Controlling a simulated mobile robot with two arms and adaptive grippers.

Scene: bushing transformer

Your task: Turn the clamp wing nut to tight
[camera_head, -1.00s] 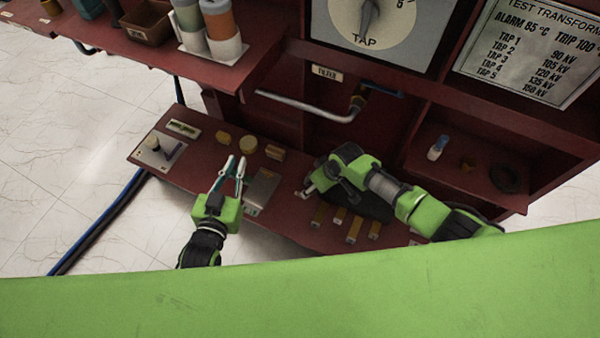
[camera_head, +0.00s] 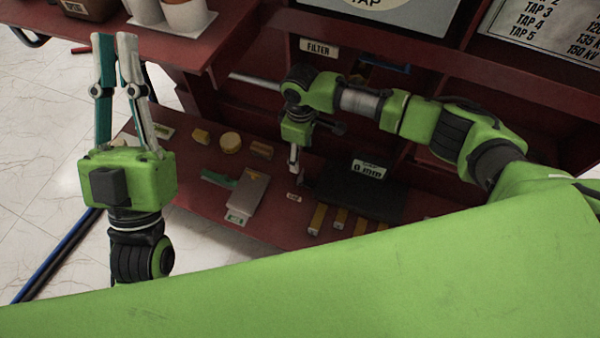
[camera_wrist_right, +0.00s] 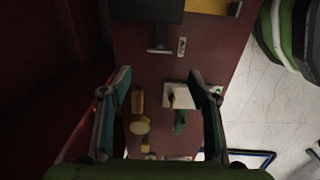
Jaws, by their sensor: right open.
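A black block with a small label reading what looks like "0 mm" (camera_head: 368,192) lies on the red bench. A small dark T-shaped piece (camera_wrist_right: 160,46) sticks out from this block's edge in the right wrist view; it may be the clamp's wing nut, but I cannot tell for sure. My right gripper (camera_head: 294,166) points down above the bench, left of the block. In its wrist view the fingers (camera_wrist_right: 162,88) are spread, with nothing between their tips.
A metal pipe (camera_head: 255,81) runs behind my right gripper. An upper shelf (camera_head: 200,50) holds cups near my left gripper.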

